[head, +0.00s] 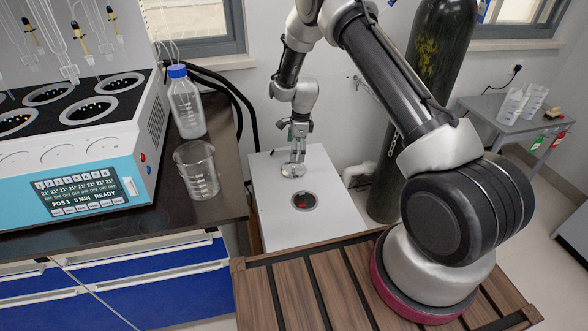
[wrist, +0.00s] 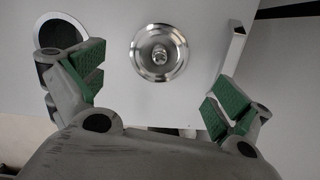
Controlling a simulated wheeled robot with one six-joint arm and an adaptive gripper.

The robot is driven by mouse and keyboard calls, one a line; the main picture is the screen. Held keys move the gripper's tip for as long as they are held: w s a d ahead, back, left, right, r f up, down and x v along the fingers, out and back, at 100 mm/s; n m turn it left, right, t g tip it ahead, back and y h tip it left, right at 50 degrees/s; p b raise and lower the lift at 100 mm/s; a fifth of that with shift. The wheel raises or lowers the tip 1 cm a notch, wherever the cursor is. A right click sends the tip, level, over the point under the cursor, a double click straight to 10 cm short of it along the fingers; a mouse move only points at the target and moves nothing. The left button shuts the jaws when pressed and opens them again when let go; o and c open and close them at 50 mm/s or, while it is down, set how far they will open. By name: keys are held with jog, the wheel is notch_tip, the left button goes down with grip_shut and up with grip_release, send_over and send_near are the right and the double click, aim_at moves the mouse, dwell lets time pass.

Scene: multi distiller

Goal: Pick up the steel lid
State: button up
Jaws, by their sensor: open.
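The steel lid (wrist: 174,74) is a round, shiny disc with a small knob at its centre. It lies on the white top of a low cabinet (head: 262,192), and in the head view the lid (head: 291,171) sits behind the dark round opening. My gripper (head: 297,158) points down above the lid. In the wrist view my gripper (wrist: 160,85) is open, its green pads apart on either side with the lid between and a little beyond them. Nothing is held. The gap in height between the fingertips and the lid is hard to tell.
The cabinet's round opening (head: 304,201) shows red inside, and its rim (wrist: 40,36) is at the wrist view's upper left. A dark bench at left holds a beaker (head: 197,170), a blue-capped bottle (head: 186,104) and the distiller (head: 88,147). A tall gas cylinder (head: 418,100) stands at right.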

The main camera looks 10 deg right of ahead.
aim_at(294, 165)
jog(key=f, duration=0.7)
jog(key=shift+w+a+f, duration=0.1)
jog(key=shift+a+f, duration=0.15)
jog(key=shift+f, duration=0.15)
jog(key=shift+c, duration=0.4)
jog(key=c, duration=1.3)
